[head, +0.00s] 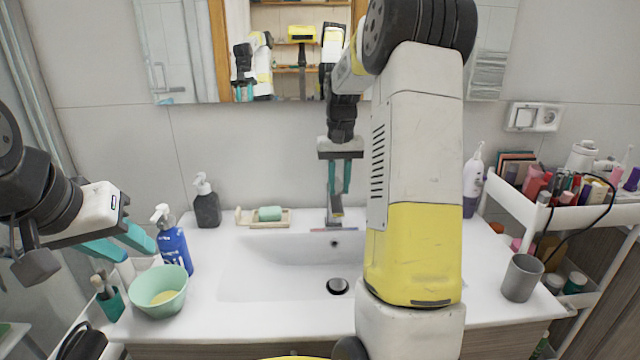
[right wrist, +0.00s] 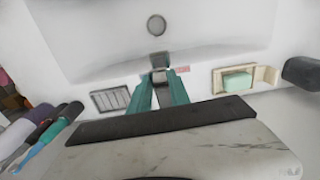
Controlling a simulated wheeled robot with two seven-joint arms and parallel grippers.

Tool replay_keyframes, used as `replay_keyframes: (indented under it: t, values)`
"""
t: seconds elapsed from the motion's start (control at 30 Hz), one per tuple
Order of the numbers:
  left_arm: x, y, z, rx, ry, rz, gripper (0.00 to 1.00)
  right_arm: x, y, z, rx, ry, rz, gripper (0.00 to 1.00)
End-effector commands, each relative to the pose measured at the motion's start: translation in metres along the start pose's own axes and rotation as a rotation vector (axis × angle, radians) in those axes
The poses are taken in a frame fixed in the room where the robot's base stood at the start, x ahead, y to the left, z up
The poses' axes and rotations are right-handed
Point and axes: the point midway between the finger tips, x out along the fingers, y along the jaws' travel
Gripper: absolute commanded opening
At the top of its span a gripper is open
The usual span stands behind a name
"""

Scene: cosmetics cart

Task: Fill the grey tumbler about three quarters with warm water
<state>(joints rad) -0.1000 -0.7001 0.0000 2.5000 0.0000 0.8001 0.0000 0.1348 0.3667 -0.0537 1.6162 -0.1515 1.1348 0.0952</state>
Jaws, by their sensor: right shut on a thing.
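The grey tumbler (head: 521,278) stands upright on the counter, right of the basin and apart from both grippers. I cannot see into it well enough to tell its contents. My right gripper (head: 340,190) points down behind the basin, shut on the upper part of the metal faucet (head: 334,214). The right wrist view shows its teal fingers (right wrist: 161,92) either side of the faucet (right wrist: 159,62). No water stream shows. My left gripper (head: 138,254) is at the left, open and empty, near the blue pump bottle (head: 174,248) and above the green bowl (head: 159,292).
The white basin (head: 270,272) has a dark drain (head: 338,286). A dark soap dispenser (head: 206,204) and a soap dish (head: 284,222) with green soap stand behind it. A crowded cosmetics cart (head: 575,214) is at the right. My right arm covers the basin's right part.

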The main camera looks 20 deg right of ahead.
Motion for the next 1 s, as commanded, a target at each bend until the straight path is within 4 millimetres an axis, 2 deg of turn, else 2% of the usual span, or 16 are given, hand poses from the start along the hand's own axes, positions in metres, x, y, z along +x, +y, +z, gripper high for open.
replay_keyframes:
  t: [0.4,0.7,0.73,0.83,1.0]
  values:
    - [0.000,0.000,0.000,0.000,0.000,0.000,0.36,-0.015,0.001,-0.008,0.001,-0.162,0.002,0.00]
    - [0.000,0.000,0.000,0.000,0.000,0.000,0.36,-0.017,0.001,-0.008,0.001,-0.169,0.001,0.00]
    - [0.000,0.000,0.000,0.000,0.000,0.000,0.36,-0.017,0.001,-0.008,0.001,-0.169,0.001,0.25]
    - [0.000,0.000,0.000,0.000,0.000,0.000,0.36,-0.016,0.001,-0.008,0.001,-0.170,0.001,0.45]
    - [0.000,0.000,0.000,0.000,0.000,0.000,0.36,-0.016,0.000,-0.007,0.001,-0.171,0.001,0.45]
